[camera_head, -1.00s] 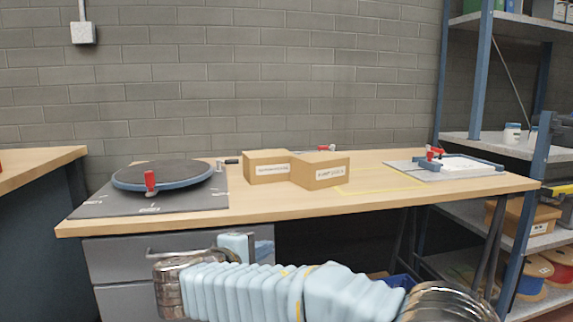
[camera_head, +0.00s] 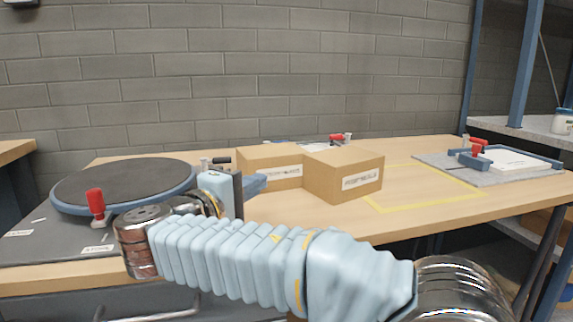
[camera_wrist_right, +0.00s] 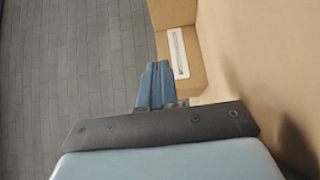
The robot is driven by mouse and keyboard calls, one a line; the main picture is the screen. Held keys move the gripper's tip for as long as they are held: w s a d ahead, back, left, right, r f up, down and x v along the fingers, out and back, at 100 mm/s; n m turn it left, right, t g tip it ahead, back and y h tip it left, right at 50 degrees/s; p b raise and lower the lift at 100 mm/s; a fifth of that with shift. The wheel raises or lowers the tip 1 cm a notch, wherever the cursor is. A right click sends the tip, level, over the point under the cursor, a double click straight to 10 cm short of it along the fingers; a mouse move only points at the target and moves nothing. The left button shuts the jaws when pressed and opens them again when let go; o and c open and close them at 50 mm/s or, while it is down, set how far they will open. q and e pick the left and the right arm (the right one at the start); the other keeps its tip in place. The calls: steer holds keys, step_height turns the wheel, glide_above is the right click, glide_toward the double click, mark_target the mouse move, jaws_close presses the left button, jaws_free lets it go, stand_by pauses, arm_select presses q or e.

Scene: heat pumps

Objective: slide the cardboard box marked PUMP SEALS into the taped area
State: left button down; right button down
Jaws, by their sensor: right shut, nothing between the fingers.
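Two cardboard boxes stand side by side on the wooden bench. The right one (camera_head: 325,180) has a white label that seems to read PUMP SEALS, though it is blurred. The other box (camera_head: 258,160) is left of it and a little farther back. The yellow taped area (camera_head: 435,204) lies right of the PUMP SEALS box, which stands at its left edge. My right gripper (camera_head: 258,184) is shut and empty, just in front of the left box; contact cannot be told. The right wrist view shows its shut fingers (camera_wrist_right: 155,85) beside a labelled box (camera_wrist_right: 188,70). My left gripper is out of view.
A round turntable (camera_head: 125,183) with a red clamp is on the left of the bench. A grey fixture plate (camera_head: 440,162) with a red clamp is at the right. Another red-handled clamp (camera_head: 340,139) is behind the boxes. The taped area's middle is bare.

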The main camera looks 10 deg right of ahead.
mark_target(376, 162)
steer(key=x, duration=0.9)
steer(key=shift+d, duration=0.15)
steer(key=d, duration=0.3)
steer(key=shift+w+d, duration=0.2)
steer(key=shift+w, duration=0.05)
steer(key=shift+d, duration=0.45)
steer(key=shift+d+f, duration=0.1)
steer(key=shift+d, duration=0.2)
steer(key=d+b, duration=0.5)
steer(key=d, duration=1.1)
steer(key=shift+w+d, duration=0.1)
steer(key=shift+d, duration=0.4)
